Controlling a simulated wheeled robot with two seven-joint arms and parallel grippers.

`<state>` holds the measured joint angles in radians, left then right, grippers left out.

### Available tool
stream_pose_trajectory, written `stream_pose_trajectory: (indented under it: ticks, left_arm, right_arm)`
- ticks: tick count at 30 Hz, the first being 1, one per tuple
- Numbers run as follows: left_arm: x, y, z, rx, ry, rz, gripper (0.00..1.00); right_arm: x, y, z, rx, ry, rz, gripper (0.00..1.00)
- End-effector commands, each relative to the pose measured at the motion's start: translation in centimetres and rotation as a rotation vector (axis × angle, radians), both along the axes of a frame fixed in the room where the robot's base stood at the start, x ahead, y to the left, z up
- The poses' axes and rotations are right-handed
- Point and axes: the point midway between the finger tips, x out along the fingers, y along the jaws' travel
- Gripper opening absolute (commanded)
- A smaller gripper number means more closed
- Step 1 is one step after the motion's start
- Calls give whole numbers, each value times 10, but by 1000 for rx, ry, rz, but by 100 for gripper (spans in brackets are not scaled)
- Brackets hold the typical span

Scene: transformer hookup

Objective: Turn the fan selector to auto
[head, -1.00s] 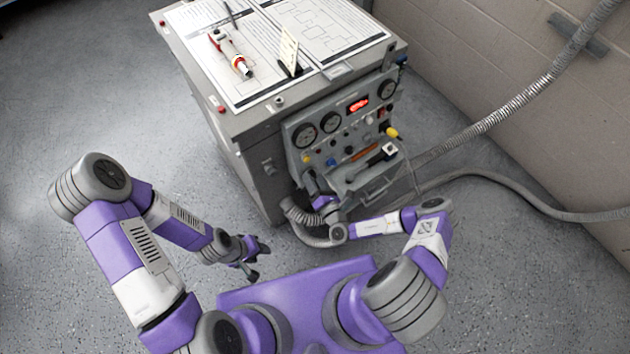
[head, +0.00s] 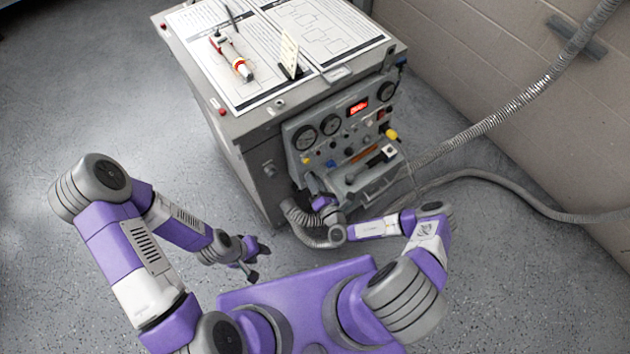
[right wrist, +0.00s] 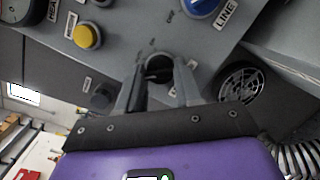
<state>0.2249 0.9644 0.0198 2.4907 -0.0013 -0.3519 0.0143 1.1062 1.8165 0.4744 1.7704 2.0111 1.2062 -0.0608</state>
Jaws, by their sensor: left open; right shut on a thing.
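The fan selector (right wrist: 157,72) appears to be the small dark knob low on the control panel in the right wrist view. My right gripper (right wrist: 159,66) is shut on it, with a finger on each side. Small markings lie around the knob, but I cannot read its setting. In the head view my right gripper (head: 314,186) is at the lower left of the control panel (head: 345,130), and the knob is hidden there. My left gripper (head: 250,264) is open and empty, low in front of the cabinet and away from the panel.
A yellow button (right wrist: 87,36) and a blue LINE knob (right wrist: 200,6) sit near the held knob. A round vent (right wrist: 241,83) is to its right. A ribbed hose (head: 300,222) hangs below the panel. Papers and a red-and-white tool (head: 232,56) lie on the cabinet top.

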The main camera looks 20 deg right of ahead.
Motion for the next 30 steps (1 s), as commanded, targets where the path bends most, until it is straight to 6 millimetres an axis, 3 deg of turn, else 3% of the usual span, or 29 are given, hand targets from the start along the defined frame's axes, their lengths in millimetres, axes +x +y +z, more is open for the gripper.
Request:
stream_pose_trajectory:
  ticks: [18,30]
  left_arm:
    - [0,0,34,0,0,0,43]
    - [0,0,42,0,0,0,43]
  right_arm:
    - [-1,1,3,456,168,-83,4]
    - [-1,2,3,608,223,-110,4]
